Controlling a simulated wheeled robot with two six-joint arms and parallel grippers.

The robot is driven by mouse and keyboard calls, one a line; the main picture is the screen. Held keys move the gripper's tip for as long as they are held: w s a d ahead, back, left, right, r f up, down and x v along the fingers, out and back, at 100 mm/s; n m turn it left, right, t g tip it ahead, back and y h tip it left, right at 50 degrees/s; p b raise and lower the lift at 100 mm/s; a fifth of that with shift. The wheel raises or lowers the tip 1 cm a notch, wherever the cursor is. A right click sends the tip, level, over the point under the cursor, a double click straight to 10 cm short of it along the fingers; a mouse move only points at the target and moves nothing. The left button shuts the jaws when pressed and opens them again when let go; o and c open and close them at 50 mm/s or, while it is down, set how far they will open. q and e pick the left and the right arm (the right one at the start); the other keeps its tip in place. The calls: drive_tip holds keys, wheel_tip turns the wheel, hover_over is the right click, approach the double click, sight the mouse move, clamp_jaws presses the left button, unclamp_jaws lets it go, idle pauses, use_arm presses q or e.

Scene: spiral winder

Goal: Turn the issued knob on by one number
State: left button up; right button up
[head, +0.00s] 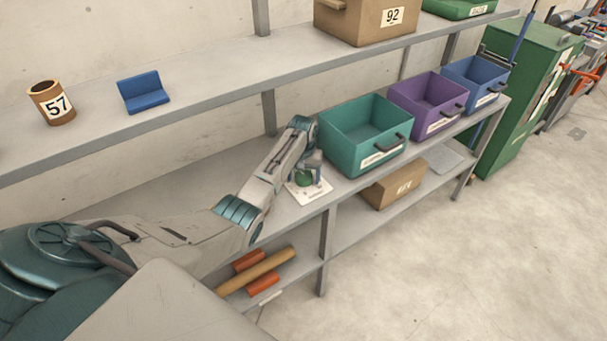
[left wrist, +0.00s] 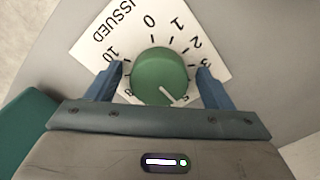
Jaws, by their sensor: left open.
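The issued knob (left wrist: 160,72) is a round green knob on a white dial plate (left wrist: 93,38) marked ISSUED, with numbers around it. Its white pointer line points down and slightly right in the left wrist view, near the partly hidden 5; the exact reading is unclear. In the head view the knob (head: 303,179) and its plate (head: 313,195) sit on the middle shelf. My left gripper (left wrist: 160,68) is open, with one blue finger on each side of the knob and gaps visible; it also shows in the head view (head: 311,170). My right gripper is out of view.
A teal bin (head: 365,135) stands just right of the dial, then a purple bin (head: 428,105) and a blue bin (head: 475,84). A shelf (head: 210,82) runs above. Orange and tan rolls (head: 255,272) lie below. The middle shelf left of my arm is clear.

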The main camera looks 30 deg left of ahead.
use_arm(q)
drive_tip(key=shift+s+d+r, duration=0.1)
drive_tip(key=shift+c, duration=0.4)
drive_tip(key=c, duration=0.9)
drive_tip(key=shift+r+m+p, duration=0.1)
drive_tip(key=shift+m+p, duration=0.65)
drive_tip(key=shift+m, duration=0.65)
drive_tip(key=shift+a+m+p, duration=0.2)
drive_tip(key=shift+m+p, duration=0.3)
drive_tip(key=shift+m, duration=1.1)
drive_tip(key=o, duration=1)
